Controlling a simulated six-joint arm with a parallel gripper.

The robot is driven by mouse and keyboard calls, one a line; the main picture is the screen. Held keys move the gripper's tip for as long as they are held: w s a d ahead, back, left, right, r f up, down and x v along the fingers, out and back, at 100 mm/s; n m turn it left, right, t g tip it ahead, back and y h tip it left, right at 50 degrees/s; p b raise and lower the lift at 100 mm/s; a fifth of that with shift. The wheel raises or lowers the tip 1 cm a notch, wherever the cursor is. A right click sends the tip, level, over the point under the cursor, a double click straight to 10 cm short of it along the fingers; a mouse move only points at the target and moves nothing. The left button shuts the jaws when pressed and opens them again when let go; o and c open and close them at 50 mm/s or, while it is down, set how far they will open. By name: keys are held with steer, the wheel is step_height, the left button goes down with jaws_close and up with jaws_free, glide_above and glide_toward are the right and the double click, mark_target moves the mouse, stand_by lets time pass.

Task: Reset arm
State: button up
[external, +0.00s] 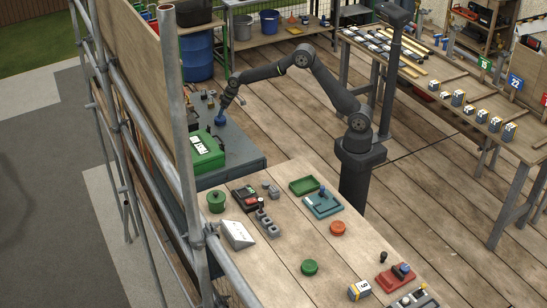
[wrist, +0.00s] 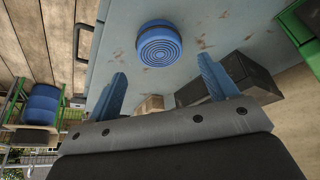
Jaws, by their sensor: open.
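My arm (external: 318,72) reaches left over the grey-blue bench, with its end bent down. My gripper (external: 223,106) is low over that bench. In the wrist view its two blue fingers stand wide apart with nothing between them, so the gripper (wrist: 161,68) is open and empty. A blue round ribbed piece (wrist: 159,45) lies on the bench surface just beyond the fingertips. A blue shape (external: 219,119) also shows just under the gripper in the external view. The gap between fingers and piece is hard to judge.
A green case (external: 204,152) stands close by on the grey bench (external: 237,163). A wooden table (external: 282,250) in front carries several small devices, with a green disc (external: 309,267) and an orange disc (external: 338,228). Scaffold poles (external: 178,130) rise at the left.

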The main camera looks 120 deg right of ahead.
mark_target(220, 120)
steer(key=x, duration=0.6)
steer(key=shift+f, duration=0.15)
steer(key=shift+w+d+r, duration=0.1)
steer(key=shift+d+r, duration=0.05)
steer(key=shift+r, duration=1.5)
